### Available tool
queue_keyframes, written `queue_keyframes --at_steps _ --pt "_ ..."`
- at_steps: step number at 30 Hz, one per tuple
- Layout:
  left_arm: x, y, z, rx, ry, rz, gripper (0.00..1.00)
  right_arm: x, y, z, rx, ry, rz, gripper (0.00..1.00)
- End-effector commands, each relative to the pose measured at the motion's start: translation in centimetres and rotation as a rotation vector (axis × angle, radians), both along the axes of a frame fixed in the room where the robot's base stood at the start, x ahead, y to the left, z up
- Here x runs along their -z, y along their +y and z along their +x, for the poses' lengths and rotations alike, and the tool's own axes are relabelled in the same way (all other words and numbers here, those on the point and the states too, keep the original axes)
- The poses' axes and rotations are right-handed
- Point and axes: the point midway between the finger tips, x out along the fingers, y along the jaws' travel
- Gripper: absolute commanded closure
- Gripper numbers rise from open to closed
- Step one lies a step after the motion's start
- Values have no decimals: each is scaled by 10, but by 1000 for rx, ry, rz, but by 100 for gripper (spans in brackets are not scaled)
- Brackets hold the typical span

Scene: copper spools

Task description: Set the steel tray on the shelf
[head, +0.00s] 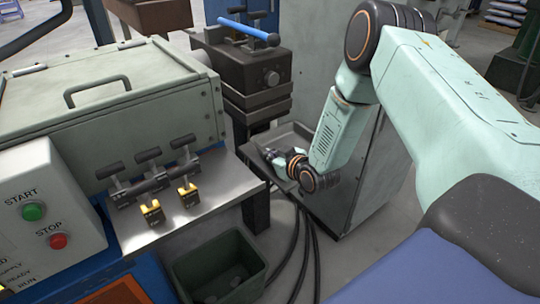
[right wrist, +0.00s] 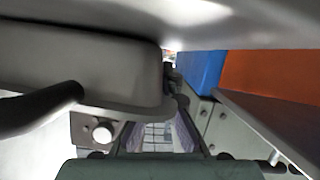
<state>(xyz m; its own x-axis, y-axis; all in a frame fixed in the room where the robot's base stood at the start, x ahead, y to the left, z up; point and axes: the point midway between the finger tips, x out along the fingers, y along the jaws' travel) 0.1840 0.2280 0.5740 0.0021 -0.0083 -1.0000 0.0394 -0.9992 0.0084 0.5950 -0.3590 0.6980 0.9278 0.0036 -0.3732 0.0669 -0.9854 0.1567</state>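In the head view my right arm reaches down between the machine and a grey cabinet. My right gripper (head: 272,156) is small and dark there, low over a dark grey ledge with a raised rim (head: 292,134). In the right wrist view a smooth grey metal body with a rounded corner and flange, seemingly the steel tray (right wrist: 95,65), fills the upper left, close to the camera. A dark rod crosses its left side. I cannot tell whether my fingers touch it or how far they are apart. I cannot tell which surface is the shelf. My left gripper is out of view.
The machine's steel plate (head: 200,212) with several black-handled levers juts out left of my right arm. A dark green bin (head: 222,262) stands below it. Black cables (head: 306,250) hang beside the bin. The grey cabinet (head: 375,185) stands close behind my forearm. A blue-handled vise (head: 250,75) is behind.

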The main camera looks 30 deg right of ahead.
Motion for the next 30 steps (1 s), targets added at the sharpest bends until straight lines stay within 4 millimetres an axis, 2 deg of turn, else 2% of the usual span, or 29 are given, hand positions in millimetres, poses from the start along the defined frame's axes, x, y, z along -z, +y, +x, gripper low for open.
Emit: queue_keyframes --at_steps 2,3,11,23,30 --pt "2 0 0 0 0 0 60 3 0 1 0 -2 -1 100" --pt "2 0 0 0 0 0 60 3 0 0 0 0 0 94" --pt "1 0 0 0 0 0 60 2 0 0 0 0 0 72" --pt "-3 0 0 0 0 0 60 -4 0 -1 0 0 1 72" --pt "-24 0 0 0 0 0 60 -22 -1 -43 5 3 5 72"
